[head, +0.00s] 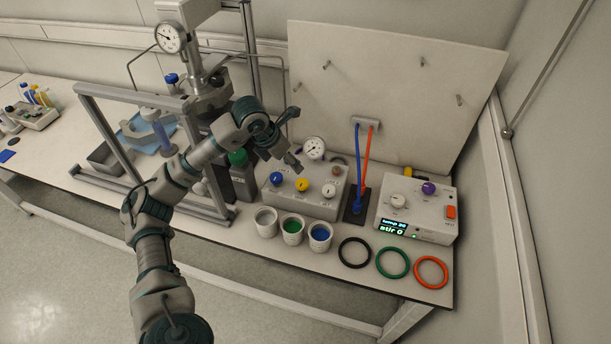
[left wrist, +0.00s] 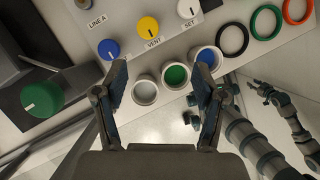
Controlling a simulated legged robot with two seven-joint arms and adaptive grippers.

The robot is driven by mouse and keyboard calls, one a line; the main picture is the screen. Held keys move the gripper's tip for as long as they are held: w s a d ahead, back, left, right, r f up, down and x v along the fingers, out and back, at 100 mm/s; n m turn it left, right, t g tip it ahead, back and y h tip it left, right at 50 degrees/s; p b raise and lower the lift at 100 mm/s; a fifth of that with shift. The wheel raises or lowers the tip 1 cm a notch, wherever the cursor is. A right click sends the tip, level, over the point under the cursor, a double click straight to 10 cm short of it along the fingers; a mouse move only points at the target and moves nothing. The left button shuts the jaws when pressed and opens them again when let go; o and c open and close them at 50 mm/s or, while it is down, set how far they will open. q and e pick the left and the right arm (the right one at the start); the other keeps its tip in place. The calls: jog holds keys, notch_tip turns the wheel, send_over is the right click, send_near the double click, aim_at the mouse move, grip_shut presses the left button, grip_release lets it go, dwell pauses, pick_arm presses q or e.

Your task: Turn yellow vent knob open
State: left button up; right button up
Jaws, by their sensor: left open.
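The yellow vent knob (head: 302,185) sits on the grey valve box (head: 322,207), between a blue knob (head: 277,179) and a white knob (head: 328,190). My left gripper (head: 295,139) is open and empty, up and to the left of the box in the head view. Its two fingers (left wrist: 160,82) are apart below the knob in the left wrist view, not touching it. An arm end (left wrist: 263,90), perhaps my right gripper, shows small at the right.
Three cups (head: 292,230) stand before the box. Black, green and orange rings (head: 392,263) lie to the right, near the table edge. A control unit (head: 420,205) stands at the right.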

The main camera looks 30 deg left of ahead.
pick_arm(q)
jog(key=a, duration=0.3)
send_over(301, 184)
jog(key=s, duration=0.2)
notch_tip(301, 184, down, 10)
jog(key=shift+y, duration=0.4)
jog(key=f, duration=0.1)
jog(key=w+f, duration=0.1)
jog(key=f, duration=0.1)
jog(key=w+a+f+b, duration=0.1)
jog(key=f, duration=0.1)
jog(key=shift+a+f, duration=0.1)
jog(key=shift+w+f, duration=0.15)
jog(key=shift+d, duration=0.65)
jog(key=shift+d+r, duration=0.15)
jog(key=shift+r, duration=0.05)
jog(key=shift+c, duration=1.4)
jog(key=c, duration=0.8)
jog(key=shift+a+f, duration=0.25)
jog(key=shift+a, duration=0.25)
jog(key=shift+c, duration=0.3)
jog(key=shift+d, duration=0.15)
pick_arm(e)
jog(key=shift+w+a+r, duration=0.15)
jog(key=shift+w+r, duration=0.35)
jog(key=shift+r, duration=0.1)
jog(key=shift+w+a+r, duration=0.15)
jog(key=shift+w+r, duration=0.3)
jog(key=shift+r, duration=0.1)
